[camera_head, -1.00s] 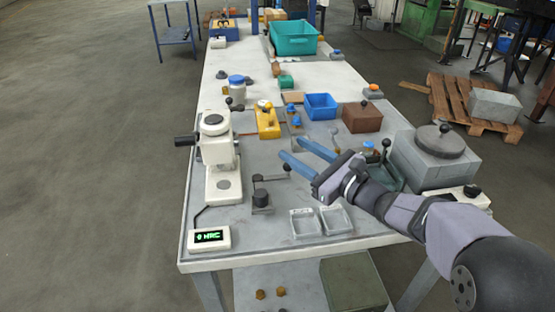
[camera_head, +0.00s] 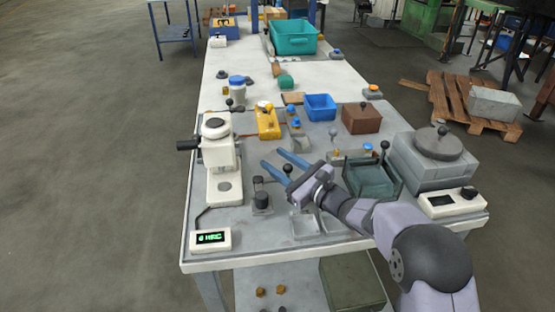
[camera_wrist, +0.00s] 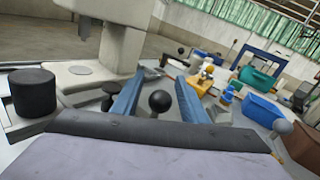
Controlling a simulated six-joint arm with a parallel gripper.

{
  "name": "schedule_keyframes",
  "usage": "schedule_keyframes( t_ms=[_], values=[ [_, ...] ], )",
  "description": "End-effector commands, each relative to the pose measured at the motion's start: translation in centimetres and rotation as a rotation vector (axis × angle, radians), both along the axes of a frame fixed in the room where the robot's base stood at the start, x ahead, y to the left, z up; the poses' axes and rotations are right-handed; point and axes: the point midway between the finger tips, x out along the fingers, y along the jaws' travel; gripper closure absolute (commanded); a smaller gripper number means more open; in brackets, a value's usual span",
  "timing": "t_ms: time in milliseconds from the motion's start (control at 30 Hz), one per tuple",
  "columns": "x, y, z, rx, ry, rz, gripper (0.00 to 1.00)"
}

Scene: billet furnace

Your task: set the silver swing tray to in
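What looks like the silver swing tray (camera_head: 300,144) is a small grey metal piece in mid-table, behind my fingers in the head view. A grey ball knob (camera_head: 333,131) stands just right of it; whether they are joined is unclear. The grey knob also shows at the right of the wrist view (camera_wrist: 283,126). My gripper (camera_head: 272,159) is open and empty, its two blue fingers apart. A black ball knob (camera_head: 287,168) shows between the fingers, and in the wrist view (camera_wrist: 160,101) clear space lies on both sides of it.
A white hardness tester (camera_head: 222,165) stands left, with a black cylinder (camera_head: 262,201) near it. A dark green bin (camera_head: 370,180) and grey block (camera_head: 436,160) stand right. A blue bin (camera_head: 320,106) and brown box (camera_head: 361,118) stand behind.

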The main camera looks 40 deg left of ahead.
Motion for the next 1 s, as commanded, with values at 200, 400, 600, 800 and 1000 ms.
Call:
schedule_keyframes(
  t_ms=[200,400,600,800,1000],
  values=[
    [0.06,0.22,0.02,0.0,0.0,-0.001,0.6],
    [0.06,0.2,0.02,0.0,0.0,0.0,0.77],
    [0.05,0.19,0.02,0.0,0.0,0.0,1.0],
    [-0.04,0.08,-0.18,0.004,-0.002,-0.034,1.0],
    [-0.23,-0.4,-0.17,0.004,-0.003,-0.107,1.0]
  ],
)
